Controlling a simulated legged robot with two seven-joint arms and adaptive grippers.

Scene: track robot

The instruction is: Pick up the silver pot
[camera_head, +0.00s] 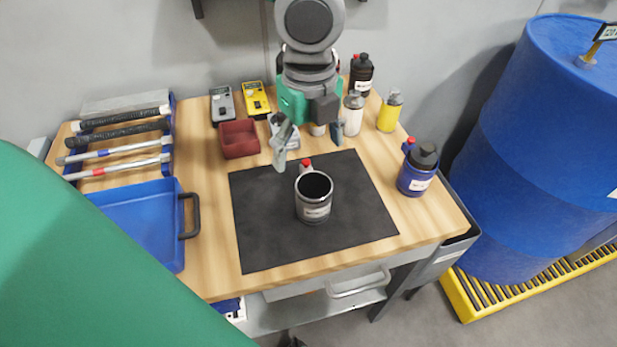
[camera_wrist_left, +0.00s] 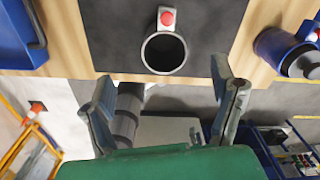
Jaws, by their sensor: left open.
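The silver pot (camera_head: 313,208) stands upright on a black mat (camera_head: 262,240) on the wooden workbench. It has a white label, a dark opening and a red-topped handle on its far side. In the left wrist view the pot (camera_wrist_left: 164,68) shows from above, just beyond the fingertips and between their lines. My left gripper (camera_head: 308,148) is open and empty, pointing down just behind the pot in the head view, apart from it. Its two spread fingers also show in the left wrist view (camera_wrist_left: 162,84). My right gripper is in neither view.
A blue bottle (camera_head: 418,172) stands right of the mat. Several bottles, two meters (camera_head: 256,99) and a red bin (camera_head: 239,139) are behind. A blue tray (camera_head: 140,222) and tools lie left. A blue barrel (camera_head: 545,150) stands right of the bench. The mat around the pot is clear.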

